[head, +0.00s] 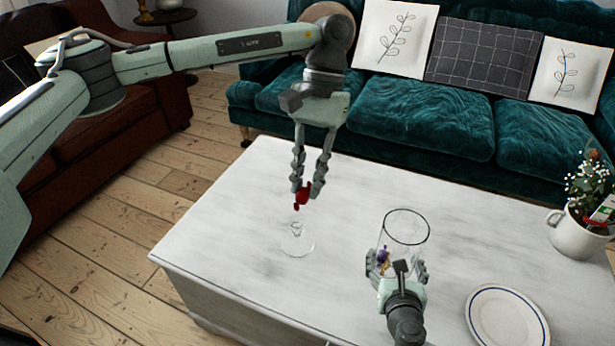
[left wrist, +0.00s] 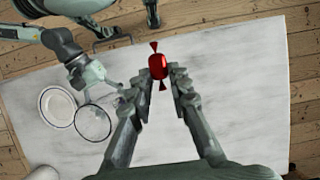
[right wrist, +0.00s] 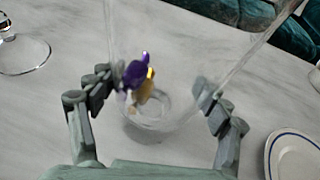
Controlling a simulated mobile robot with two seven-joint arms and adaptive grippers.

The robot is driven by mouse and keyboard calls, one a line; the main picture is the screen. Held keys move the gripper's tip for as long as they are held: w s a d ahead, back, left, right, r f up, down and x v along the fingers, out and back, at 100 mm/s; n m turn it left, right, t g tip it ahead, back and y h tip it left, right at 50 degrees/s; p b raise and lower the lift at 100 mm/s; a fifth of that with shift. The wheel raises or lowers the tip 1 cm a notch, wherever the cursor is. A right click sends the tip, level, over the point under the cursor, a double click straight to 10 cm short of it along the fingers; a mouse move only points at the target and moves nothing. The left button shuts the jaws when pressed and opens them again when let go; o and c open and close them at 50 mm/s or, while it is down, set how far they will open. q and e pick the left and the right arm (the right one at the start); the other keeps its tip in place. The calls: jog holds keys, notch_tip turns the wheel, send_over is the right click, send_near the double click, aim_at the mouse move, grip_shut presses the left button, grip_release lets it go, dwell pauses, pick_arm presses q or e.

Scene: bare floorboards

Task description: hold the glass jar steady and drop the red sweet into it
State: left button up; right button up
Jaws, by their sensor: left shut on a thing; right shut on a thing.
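The red sweet (head: 302,198) is wrapped, with twisted ends. My left gripper (head: 308,190) is shut on it and holds it above the table, left of the jar; the left wrist view shows it between the fingertips (left wrist: 158,67). The clear glass jar (head: 405,242) stands upright and open on the table. My right gripper (head: 397,268) is shut around its lower part from the near side. Inside the jar lie a purple sweet (right wrist: 135,74) and a gold one (right wrist: 146,90), near the bottom.
A clear glass lid with a knob (head: 297,241) lies on the white table (head: 240,205), below the left gripper. A blue-rimmed white plate (head: 508,318) lies right of the jar, and a white pot (head: 578,236) with a plant stands at the right. A teal sofa (head: 400,122) is behind.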

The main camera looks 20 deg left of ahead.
dwell(0.4)
pick_arm(q)
jog(key=w+d+f+n+t+h, duration=0.2)
jog(key=w+d+n, duration=0.2)
jog(key=d+n, duration=0.4)
jog(key=w+d+f+n+t+h, duration=0.2)
jog(key=w+d+n, duration=0.1)
jog(key=d+n, duration=0.55)
jog(key=shift+n, duration=0.75)
jog(key=shift+w+a+f, duration=0.1)
jog(key=shift+a+f, duration=0.2)
jog(key=shift+f, duration=0.55)
jog(key=shift+w+a+f, duration=0.1)
jog(key=shift+a+f, duration=0.25)
jog(key=shift+f, duration=0.55)
jog(key=shift+a+f, duration=0.3)
jog(key=shift+f, duration=0.55)
jog(key=o, duration=0.8)
jog(key=shift+r, duration=0.1)
jog(key=v, duration=1.2)
jog(key=shift+s+a, duration=0.25)
jog(key=shift+a, duration=0.05)
